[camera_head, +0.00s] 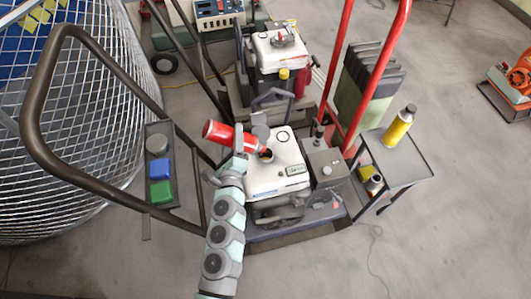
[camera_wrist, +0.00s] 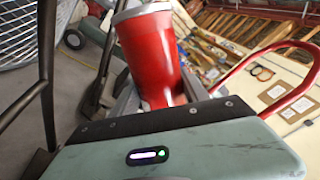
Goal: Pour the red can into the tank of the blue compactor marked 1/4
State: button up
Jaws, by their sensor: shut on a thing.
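My gripper (camera_head: 241,143) is shut on the red can (camera_head: 219,134), tilted well over with its wide end up at the left. Its narrow end points right and down, close to the dark round tank opening (camera_head: 265,155) on the white-topped machine (camera_head: 280,178). I cannot tell whether the spout is inside the opening or just above it, nor see any liquid. The machine has a small label and blue lettering, too small to read. In the wrist view the can (camera_wrist: 150,55) fills the space past the gripper (camera_wrist: 158,103); its spout is hidden.
A similar white-topped machine (camera_head: 279,50) stands behind, with a yellow cap and red bottle near it. A small side table (camera_head: 405,160) at the right holds a yellow bottle (camera_head: 398,127). Dark and red handles rise around the machine. A wire-mesh drum (camera_head: 80,110) stands left.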

jog(key=shift+d+r+m, duration=0.55)
jog(key=shift+r+m, duration=0.05)
jog(key=shift+m, duration=0.2)
jog(key=shift+d+r, duration=0.1)
jog(key=shift+d, duration=0.05)
